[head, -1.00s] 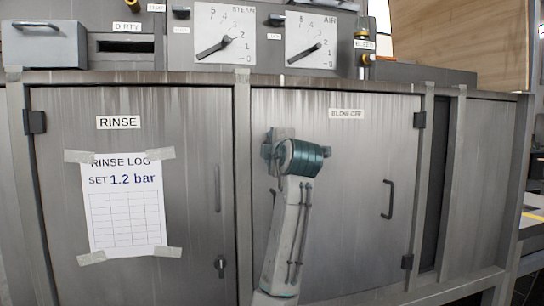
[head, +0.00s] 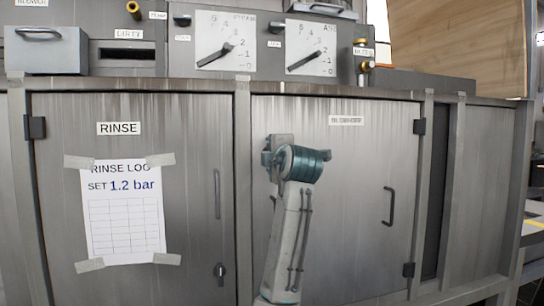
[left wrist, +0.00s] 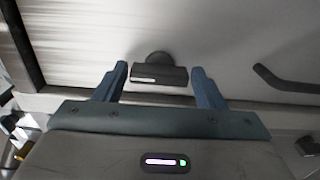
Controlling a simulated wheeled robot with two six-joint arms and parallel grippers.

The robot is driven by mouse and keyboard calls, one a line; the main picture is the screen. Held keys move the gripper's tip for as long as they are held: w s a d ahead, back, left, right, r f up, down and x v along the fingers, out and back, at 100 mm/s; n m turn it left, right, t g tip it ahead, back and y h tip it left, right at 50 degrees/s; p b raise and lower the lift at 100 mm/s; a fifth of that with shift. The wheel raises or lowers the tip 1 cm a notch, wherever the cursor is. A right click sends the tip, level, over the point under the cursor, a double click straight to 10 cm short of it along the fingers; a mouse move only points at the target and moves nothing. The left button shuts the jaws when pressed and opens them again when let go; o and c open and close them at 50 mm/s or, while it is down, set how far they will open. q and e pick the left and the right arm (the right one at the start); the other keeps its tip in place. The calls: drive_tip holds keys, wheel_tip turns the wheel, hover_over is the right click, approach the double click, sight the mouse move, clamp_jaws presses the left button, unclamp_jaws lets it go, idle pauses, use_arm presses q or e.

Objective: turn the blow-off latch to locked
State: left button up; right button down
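The blow-off door (head: 350,180) is shut in the head view, with its label (head: 346,120) at the top. No latch shows on it there; my arm covers part of the door. In the left wrist view a dark latch (left wrist: 158,74) with a round base and a bar bearing a pale mark lies between the fingers of my left gripper (left wrist: 158,80). The gripper is open, one finger on each side of the bar, with gaps visible. The bar runs across that picture. No label shows there. My right gripper is not in view.
A door handle (left wrist: 285,82) is right of the latch in the left wrist view. In the head view the rinse door (head: 190,120) has its own latch (head: 220,272). The blow-off door has a handle (head: 389,206). Steam (head: 226,42) and air (head: 311,48) gauges are above.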

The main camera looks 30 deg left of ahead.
use_arm(q)
drive_tip(key=b+v, duration=0.1)
drive_tip(key=v, duration=0.9)
drive_tip(key=shift+s+d+b, duration=0.25)
drive_tip(key=shift+s+b, duration=0.05)
drive_tip(key=shift+b, duration=0.1)
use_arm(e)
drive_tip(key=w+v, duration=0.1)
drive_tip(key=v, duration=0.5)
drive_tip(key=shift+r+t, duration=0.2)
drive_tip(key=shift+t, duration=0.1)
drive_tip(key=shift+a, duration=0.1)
